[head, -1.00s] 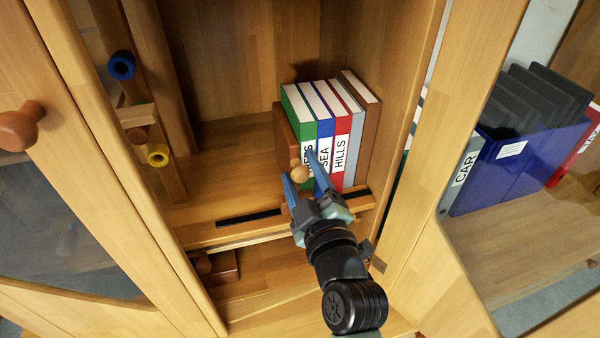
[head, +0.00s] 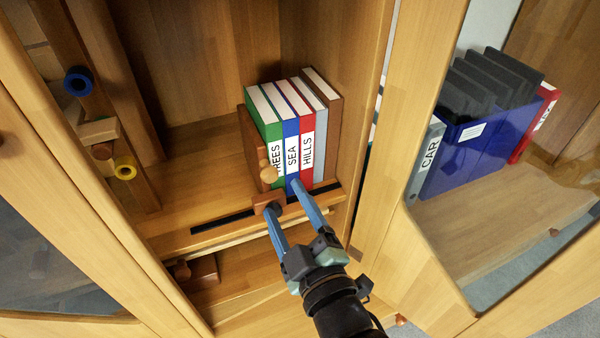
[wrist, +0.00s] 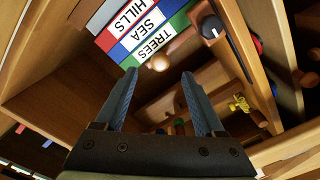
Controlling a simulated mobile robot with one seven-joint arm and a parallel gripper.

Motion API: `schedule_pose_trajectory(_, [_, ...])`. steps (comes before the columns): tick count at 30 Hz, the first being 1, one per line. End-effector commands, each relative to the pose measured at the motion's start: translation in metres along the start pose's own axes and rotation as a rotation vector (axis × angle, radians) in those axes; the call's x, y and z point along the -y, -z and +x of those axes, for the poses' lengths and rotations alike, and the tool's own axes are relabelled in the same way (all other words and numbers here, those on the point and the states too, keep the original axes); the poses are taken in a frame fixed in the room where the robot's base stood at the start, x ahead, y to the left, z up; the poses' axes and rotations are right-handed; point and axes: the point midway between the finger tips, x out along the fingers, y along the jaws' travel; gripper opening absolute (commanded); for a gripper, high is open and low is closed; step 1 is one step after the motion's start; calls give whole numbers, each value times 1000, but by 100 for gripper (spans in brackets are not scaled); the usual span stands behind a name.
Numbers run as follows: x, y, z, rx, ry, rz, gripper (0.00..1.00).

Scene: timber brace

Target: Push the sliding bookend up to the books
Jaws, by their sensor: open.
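The sliding bookend (head: 250,146) is an upright brown wooden panel on the left of the books, with a pale round knob (head: 267,173) in front and a dark knob (head: 274,209) on its low foot. It stands against or very close to the green TREES book (head: 265,120); no clear gap shows. Beside that stand the blue SEA book (head: 291,150), red HILLS book (head: 307,148), a pale grey one and a brown one, all upright. My gripper (head: 283,197) is open and empty, in front of the shelf edge. The wrist view shows the pale knob (wrist: 159,62) beyond the open fingers.
A dark slot (head: 222,221) runs along the shelf front. Shelf left of the bookend is clear. A left upright carries a blue ring (head: 78,80) and a yellow ring (head: 125,168). A glass door (head: 480,200) stands at right, binders behind it.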

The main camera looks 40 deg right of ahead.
Motion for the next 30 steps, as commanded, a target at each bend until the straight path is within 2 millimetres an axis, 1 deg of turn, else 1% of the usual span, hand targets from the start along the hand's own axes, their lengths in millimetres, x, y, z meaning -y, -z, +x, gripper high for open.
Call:
schedule_pose_trajectory(1, [0,0,-9,3,2,-3,71])
schedule_pose_trajectory(6, [0,0,-31,2,3,-1,71])
schedule_pose_trajectory(12, [0,-1,-47,2,0,-1,71])
schedule_pose_trajectory(18, [0,0,-51,0,-1,0,71])
schedule_pose_trajectory(30, [0,0,-51,0,-1,0,71])
